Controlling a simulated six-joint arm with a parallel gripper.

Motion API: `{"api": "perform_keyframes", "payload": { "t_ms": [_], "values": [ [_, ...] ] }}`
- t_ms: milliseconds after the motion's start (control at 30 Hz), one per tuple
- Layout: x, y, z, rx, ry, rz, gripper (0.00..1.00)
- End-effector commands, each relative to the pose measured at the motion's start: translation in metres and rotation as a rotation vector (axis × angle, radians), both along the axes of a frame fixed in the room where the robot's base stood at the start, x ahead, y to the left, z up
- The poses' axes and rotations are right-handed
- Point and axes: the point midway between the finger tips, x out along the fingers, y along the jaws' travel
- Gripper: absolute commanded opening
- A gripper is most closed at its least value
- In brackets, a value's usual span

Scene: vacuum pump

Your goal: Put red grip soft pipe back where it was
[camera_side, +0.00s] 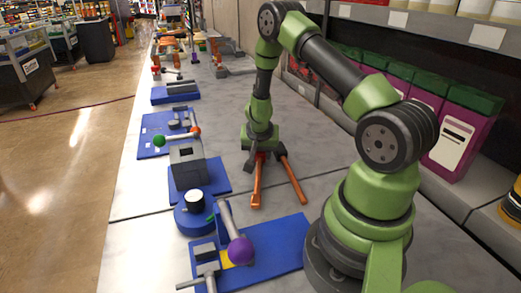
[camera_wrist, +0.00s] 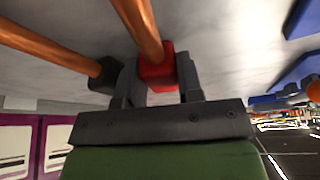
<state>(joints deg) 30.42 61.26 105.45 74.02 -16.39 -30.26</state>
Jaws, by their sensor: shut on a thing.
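The red grip soft pipe is an orange copper-coloured tube with a red block at one end. In the wrist view its red grip (camera_wrist: 157,71) sits between the two dark fingers of my gripper (camera_wrist: 156,78), which is shut on it. The orange tube runs up out of the top of that view. In the side view my gripper (camera_side: 262,153) points down at the table, and the pipe (camera_side: 257,188) extends from it towards the camera. I cannot tell whether the pipe touches the table.
A second orange pipe (camera_side: 292,182) lies right of the held one; its dark grip (camera_wrist: 103,77) is close to my gripper. Blue bases with pump parts (camera_side: 205,178) line the table's left side. A blue plate (camera_side: 285,250) with a purple-ball lever (camera_side: 240,250) is in front. Purple boxes (camera_side: 460,130) stand right.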

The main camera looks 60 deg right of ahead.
Motion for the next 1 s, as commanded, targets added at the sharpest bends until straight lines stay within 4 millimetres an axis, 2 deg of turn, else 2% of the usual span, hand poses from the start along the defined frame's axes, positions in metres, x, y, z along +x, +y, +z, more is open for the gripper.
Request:
{"api": "perform_keyframes", "payload": {
  "t_ms": [100,133,233,500,633,1000],
  "values": [
    [0.000,0.000,-0.002,-0.001,0.000,0.001,0.00],
    [0.000,0.000,-0.002,-0.001,-0.001,0.000,0.41],
    [0.000,0.000,-0.002,-0.001,-0.001,0.000,0.64],
    [0.000,0.000,-0.002,0.000,0.000,0.000,0.64],
    [0.000,0.002,0.005,0.000,-0.002,0.001,0.64],
    [-0.009,0.024,0.063,-0.003,-0.006,0.001,0.64]
  ]
}}
